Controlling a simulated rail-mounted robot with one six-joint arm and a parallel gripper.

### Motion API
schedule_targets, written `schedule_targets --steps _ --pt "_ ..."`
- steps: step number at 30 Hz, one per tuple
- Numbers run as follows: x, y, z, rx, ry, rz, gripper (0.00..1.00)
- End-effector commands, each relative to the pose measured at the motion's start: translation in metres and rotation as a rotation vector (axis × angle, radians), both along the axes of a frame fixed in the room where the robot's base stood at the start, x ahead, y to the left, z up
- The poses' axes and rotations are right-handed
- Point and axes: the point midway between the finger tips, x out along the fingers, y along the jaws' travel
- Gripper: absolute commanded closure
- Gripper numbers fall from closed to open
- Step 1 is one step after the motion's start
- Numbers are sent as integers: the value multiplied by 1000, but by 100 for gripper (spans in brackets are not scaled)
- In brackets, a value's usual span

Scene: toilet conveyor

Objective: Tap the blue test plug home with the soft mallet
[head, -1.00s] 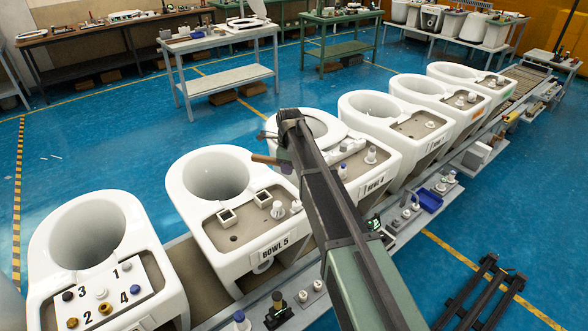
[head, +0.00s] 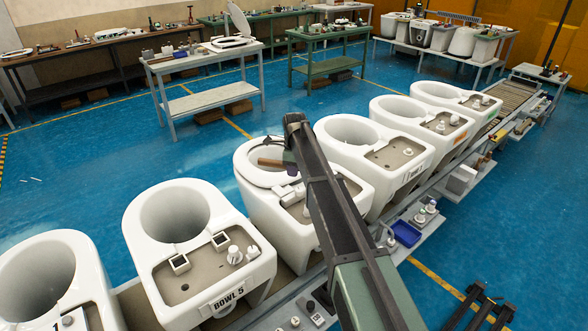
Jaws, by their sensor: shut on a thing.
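My gripper (head: 285,152) hangs below the end of my arm, over the bowl just right of BOWL 5, and is partly hidden by the arm. It is shut on the soft mallet, whose brown handle (head: 269,162) sticks out to the left above that bowl's rim. The mallet's dark head seems to be close beside the arm and is hard to make out. I cannot make out the blue test plug; my arm covers part of that bowl's deck, where white fittings (head: 292,194) show.
White bowls stand in a row along the conveyor (head: 507,98). BOWL 5 (head: 175,210) is left of my arm, with two square fittings and white plugs on its deck. A blue tray (head: 405,233) lies on the side shelf at right. Worktables (head: 205,65) stand behind, across blue floor.

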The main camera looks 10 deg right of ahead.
Motion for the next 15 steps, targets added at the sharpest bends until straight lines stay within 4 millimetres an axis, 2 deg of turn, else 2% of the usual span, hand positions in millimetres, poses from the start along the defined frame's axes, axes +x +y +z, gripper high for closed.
schedule_targets --steps 15 --pt "0 0 -50 0 0 0 100"
